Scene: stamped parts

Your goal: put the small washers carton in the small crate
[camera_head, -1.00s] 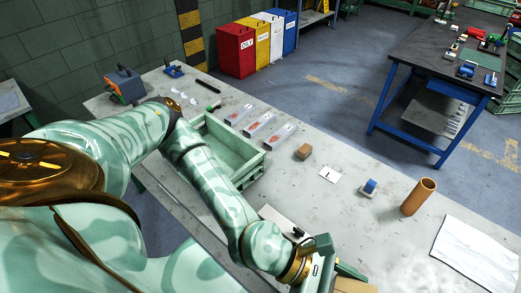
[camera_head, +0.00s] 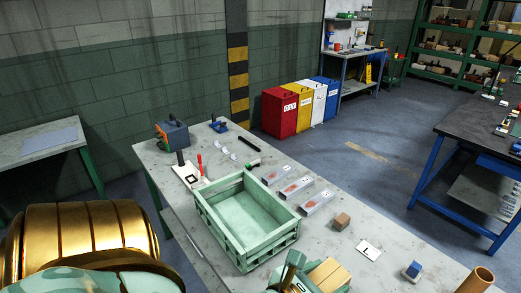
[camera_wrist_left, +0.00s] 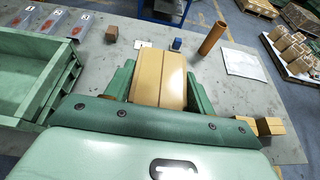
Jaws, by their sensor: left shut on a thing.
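A plain tan carton (camera_head: 329,274) is held in my left gripper (camera_wrist_left: 158,88); in the left wrist view the carton (camera_wrist_left: 159,75) sits between the two green fingers, which are closed on its sides. No label on it can be read. In the head view the gripper is at the bottom edge, partly cut off. The small crate (camera_head: 283,238) is pale green, open-topped and looks empty. It stands on the bench, to the left of the gripper and carton. Its side also shows at the left of the wrist view (camera_wrist_left: 62,85). My right gripper is not in view.
A small brown block (camera_head: 341,221), a white card (camera_head: 369,249), a blue-topped item (camera_head: 412,270) and a brown tube (camera_head: 476,281) stand rightward. Another tan carton (camera_wrist_left: 270,127) shows in the wrist view.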

